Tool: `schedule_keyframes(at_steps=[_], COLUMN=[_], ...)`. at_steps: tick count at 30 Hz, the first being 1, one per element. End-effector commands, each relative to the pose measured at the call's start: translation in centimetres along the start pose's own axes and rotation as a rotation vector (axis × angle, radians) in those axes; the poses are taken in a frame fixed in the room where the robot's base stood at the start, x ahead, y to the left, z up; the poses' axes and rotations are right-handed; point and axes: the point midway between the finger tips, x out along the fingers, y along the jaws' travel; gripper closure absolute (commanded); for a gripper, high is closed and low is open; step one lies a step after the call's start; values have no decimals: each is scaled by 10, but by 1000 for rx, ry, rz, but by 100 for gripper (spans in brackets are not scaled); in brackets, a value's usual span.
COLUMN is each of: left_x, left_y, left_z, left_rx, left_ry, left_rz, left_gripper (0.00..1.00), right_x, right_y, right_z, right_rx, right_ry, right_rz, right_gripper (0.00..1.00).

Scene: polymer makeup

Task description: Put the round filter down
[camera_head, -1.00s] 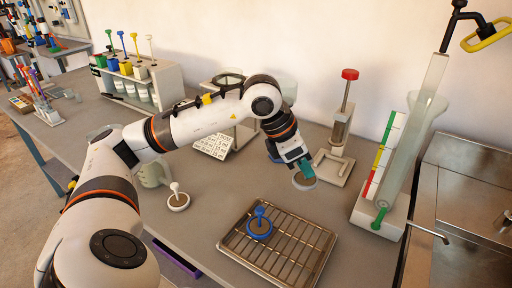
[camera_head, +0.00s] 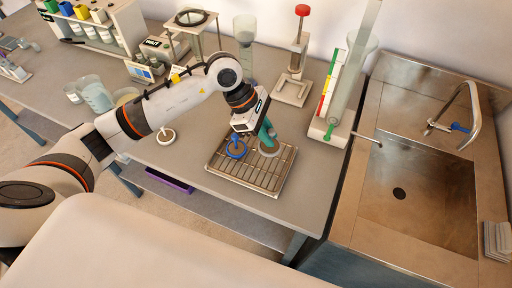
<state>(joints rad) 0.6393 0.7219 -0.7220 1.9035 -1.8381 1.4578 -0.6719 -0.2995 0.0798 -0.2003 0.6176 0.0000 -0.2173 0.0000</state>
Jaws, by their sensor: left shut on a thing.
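My left gripper (camera_head: 265,133), with teal fingers, is shut on the round filter (camera_head: 270,149), a grey-brown disc with a pale rim. The fingers hide its handle. The filter is over the far right part of the wire rack tray (camera_head: 248,176), right of a blue-rimmed filter (camera_head: 236,149) with a blue handle that sits on the rack. I cannot tell whether the held filter touches the wires. My right gripper is not in view.
A white-rimmed filter (camera_head: 166,135) lies on the grey table left of the tray. Behind are a red-knobbed press (camera_head: 296,75) and a tall clear cylinder on a white base (camera_head: 328,132). A metal sink (camera_head: 415,195) is at right. The tray's front wires are clear.

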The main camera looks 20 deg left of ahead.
Motion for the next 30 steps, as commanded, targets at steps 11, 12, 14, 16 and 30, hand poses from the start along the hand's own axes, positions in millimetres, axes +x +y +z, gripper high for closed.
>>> schedule_keyframes(at_steps=[11, 12, 14, 16, 30], left_x=[38, 42, 50, 58, 64], left_y=[0, 0, 0, 0, -1], left_z=[22, 24, 29, 33, 37], left_rx=[-4, -4, -6, -5, -2], left_ry=[0, 0, 1, 1, 0], left_rz=[0, 1, 2, 0, -3], left_gripper=[100, 100, 100, 100, 72], right_x=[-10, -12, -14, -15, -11], right_y=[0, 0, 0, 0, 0], right_z=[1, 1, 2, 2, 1], right_rx=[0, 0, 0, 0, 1], right_ry=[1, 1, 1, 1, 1], right_rz=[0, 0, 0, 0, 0], right_gripper=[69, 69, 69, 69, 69])
